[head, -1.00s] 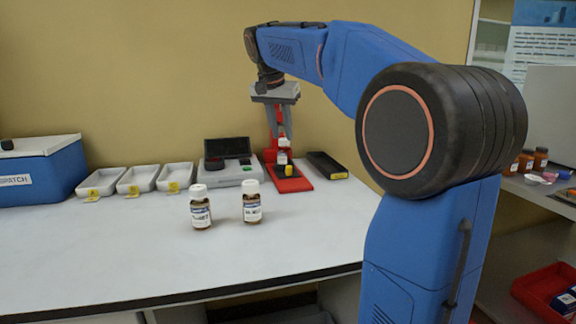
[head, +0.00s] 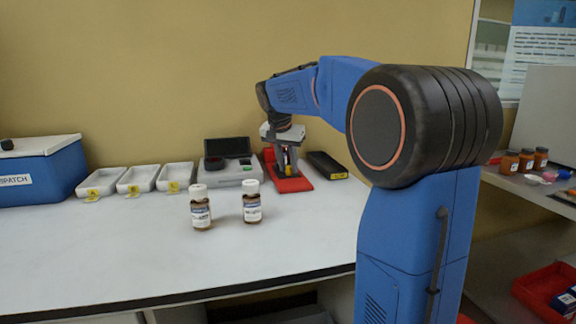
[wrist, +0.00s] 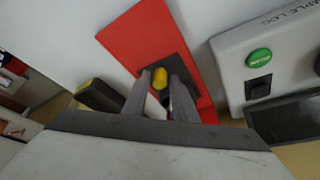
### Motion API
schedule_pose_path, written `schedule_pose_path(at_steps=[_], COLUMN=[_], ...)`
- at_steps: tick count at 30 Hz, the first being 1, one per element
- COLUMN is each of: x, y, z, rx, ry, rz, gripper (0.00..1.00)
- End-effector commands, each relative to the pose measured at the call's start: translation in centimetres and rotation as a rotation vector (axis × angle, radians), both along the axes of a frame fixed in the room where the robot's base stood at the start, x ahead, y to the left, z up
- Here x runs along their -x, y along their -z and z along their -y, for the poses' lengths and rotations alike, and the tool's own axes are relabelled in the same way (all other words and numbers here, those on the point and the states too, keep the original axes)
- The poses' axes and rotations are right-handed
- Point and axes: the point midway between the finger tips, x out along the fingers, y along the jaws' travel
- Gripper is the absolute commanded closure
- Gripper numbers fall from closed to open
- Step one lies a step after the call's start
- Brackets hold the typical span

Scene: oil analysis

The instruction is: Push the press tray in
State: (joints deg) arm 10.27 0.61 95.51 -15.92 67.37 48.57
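The red press stands at the back of the bench, beside the grey device; its red base (head: 293,184) shows in the head view and the wrist view (wrist: 135,40). In the wrist view a dark tray (wrist: 182,70) with a yellow knob (wrist: 160,73) lies on the red base. My gripper (wrist: 161,80) points down at the tray, its two fingers apart, one on each side of the knob. It looks open; whether a finger touches the knob I cannot tell. In the head view my gripper (head: 287,168) and wrist hide most of the press.
The grey device (head: 232,176) with a green button stands close left of the press. A black box (head: 327,165) stands close right. Two capped bottles (head: 200,207) (head: 251,202) stand in front. White trays (head: 137,179) and a blue box (head: 45,172) are left.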

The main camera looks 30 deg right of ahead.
Motion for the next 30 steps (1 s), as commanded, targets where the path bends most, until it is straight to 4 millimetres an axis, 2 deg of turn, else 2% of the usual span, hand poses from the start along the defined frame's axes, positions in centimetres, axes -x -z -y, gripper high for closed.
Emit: schedule_pose_path(at_steps=[7, 10, 11, 17, 26, 30], x=[0.0, 0.0, 0.0, -0.2, -3.2, -3.7], y=[0.1, 0.1, 0.1, 0.1, 0.1, 0.0], z=[0.0, 0.0, 0.0, 0.1, 0.9, 1.1], rx=[0.000, 0.000, 0.000, 0.000, 0.000, 0.000], ry=[0.000, 0.000, 0.000, 0.000, 0.000, -0.001], rz=[0.000, 0.000, 0.000, 0.000, 0.000, 0.002], gripper=[0.75, 0.99, 1.00, 1.00, 1.00, 1.00])
